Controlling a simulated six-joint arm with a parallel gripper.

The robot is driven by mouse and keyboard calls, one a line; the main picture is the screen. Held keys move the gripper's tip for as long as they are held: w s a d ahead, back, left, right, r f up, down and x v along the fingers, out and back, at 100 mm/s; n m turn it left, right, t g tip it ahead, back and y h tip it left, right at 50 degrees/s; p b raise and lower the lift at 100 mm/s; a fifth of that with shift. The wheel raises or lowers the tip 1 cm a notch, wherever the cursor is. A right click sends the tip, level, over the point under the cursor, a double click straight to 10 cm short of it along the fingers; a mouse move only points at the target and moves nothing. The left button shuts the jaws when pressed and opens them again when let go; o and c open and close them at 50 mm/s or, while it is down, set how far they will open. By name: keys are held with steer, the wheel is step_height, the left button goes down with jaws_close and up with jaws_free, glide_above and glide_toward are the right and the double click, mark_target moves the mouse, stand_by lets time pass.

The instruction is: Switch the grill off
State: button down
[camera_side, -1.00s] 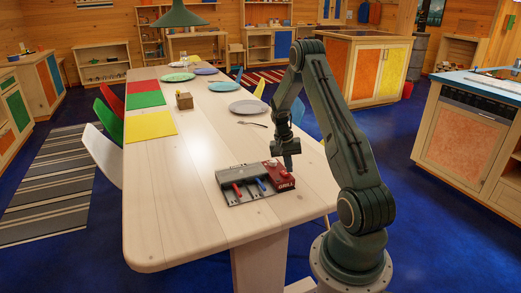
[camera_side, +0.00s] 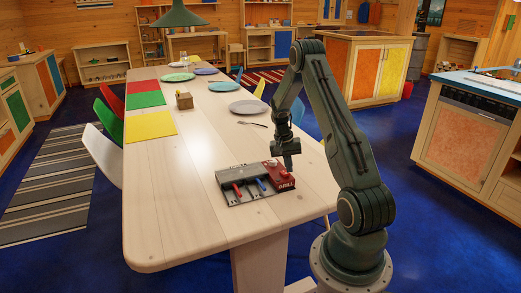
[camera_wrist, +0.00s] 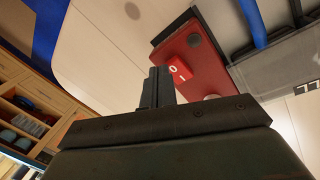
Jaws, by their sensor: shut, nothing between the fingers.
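The grill control is a red box (camera_side: 284,186) marked GRILL, at the right end of a grey panel on the table. In the wrist view the red box (camera_wrist: 187,50) carries a brighter red rocker switch (camera_wrist: 180,69) with white O and I marks. I cannot tell which side of the rocker is pressed in. My gripper (camera_side: 288,168) points down just above the box, its fingers together and empty. In the wrist view the fingertips (camera_wrist: 158,73) appear just left of the rocker; contact cannot be told.
The grey panel (camera_side: 232,176) beside the box has a red lever (camera_side: 237,189) and a blue lever (camera_side: 260,183). A fork (camera_side: 252,124) and a grey plate (camera_side: 248,107) lie farther back. The table (camera_side: 180,210) is clear left of the panel.

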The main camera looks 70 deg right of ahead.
steer(key=shift+f, duration=0.7)
stand_by(0.6)
steer(key=shift+r, duration=0.7)
stand_by(0.6)
steer(key=shift+r, duration=2.5)
